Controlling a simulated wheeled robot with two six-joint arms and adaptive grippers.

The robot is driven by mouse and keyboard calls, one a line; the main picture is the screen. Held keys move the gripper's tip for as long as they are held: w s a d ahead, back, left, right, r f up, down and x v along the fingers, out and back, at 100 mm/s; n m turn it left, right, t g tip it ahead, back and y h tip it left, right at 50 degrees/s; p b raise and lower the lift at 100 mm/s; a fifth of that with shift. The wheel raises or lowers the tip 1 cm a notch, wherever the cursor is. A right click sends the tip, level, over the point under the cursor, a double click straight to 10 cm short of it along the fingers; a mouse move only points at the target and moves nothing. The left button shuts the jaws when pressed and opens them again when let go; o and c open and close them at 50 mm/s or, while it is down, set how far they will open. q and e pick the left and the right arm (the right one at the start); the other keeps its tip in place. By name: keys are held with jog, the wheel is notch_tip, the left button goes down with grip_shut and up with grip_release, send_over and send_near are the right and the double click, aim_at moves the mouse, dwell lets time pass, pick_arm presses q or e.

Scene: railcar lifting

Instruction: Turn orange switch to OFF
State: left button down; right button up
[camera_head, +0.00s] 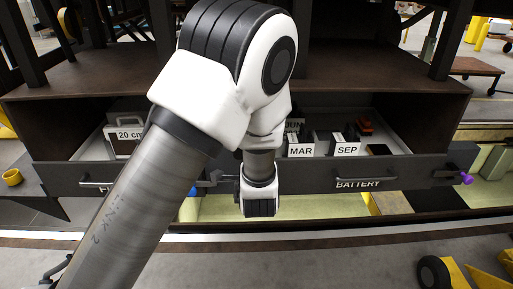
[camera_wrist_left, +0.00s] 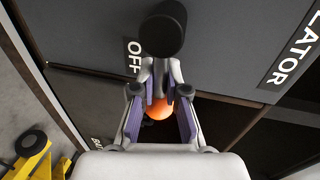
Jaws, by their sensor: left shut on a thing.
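The orange switch end (camera_wrist_left: 159,109) is a round ball in the left wrist view. It sits between the two fingers of my left gripper (camera_wrist_left: 161,78), which are closed on it. Part of the ball is hidden by the fingers. A white OFF label (camera_wrist_left: 133,59) is on the dark panel just left of the fingertips. A black round knob (camera_wrist_left: 163,30) stands out from the panel just beyond the fingertips. In the head view my left arm covers the middle of the drawer front, and the fingers and switch are hidden. My right gripper is not seen.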

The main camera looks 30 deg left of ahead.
pick_arm(q)
jog(key=shift+f, duration=0.2)
dwell(0.4)
jog(key=c, duration=1.2)
grip_release()
